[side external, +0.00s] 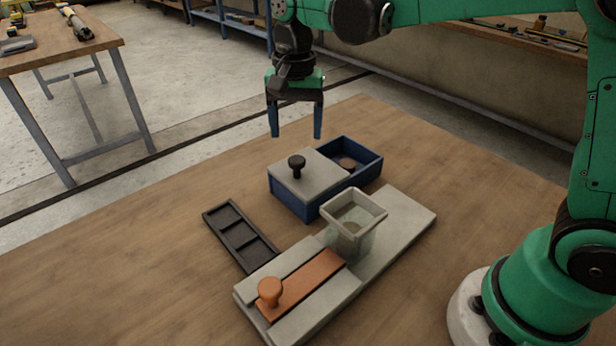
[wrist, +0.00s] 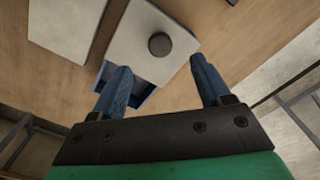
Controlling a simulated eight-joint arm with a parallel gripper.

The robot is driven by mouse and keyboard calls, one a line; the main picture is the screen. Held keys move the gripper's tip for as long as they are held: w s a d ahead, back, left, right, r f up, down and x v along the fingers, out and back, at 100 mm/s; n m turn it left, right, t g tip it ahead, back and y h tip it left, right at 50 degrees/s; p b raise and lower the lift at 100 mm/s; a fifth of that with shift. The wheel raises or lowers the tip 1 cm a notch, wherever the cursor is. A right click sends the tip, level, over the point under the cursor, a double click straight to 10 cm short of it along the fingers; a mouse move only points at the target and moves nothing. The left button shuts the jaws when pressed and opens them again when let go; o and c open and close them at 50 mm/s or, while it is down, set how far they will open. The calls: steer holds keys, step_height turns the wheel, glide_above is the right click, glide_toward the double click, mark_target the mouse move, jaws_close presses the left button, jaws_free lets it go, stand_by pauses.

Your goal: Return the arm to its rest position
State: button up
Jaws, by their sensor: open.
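My gripper (side external: 296,134) is open and empty, with two blue fingers pointing down. It hangs in the air above and behind the blue box (side external: 299,206), touching nothing. The box has a grey sliding lid (side external: 308,178) with a black knob (side external: 297,163).
A grey fixture (side external: 405,222) holds a clear hopper (side external: 353,226) and an orange slider (side external: 305,283) with a round knob. A dark compartment tray (side external: 240,237) lies to its left. The wooden table (side external: 130,265) is bare at left. Another workbench (side external: 60,45) stands at the back left.

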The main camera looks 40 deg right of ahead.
steer(key=shift+s+d+r, duration=0.15)
steer(key=shift+s+r, duration=0.05)
steer(key=shift+s, duration=0.05)
steer(key=s+d+n+t, duration=0.4)
steer(key=s+n+t, duration=0.3)
steer(key=s+n, duration=0.2)
steer(key=shift+s+d+f, duration=0.25)
steer(key=shift+s+f, duration=0.1)
steer(key=shift+s, duration=0.3)
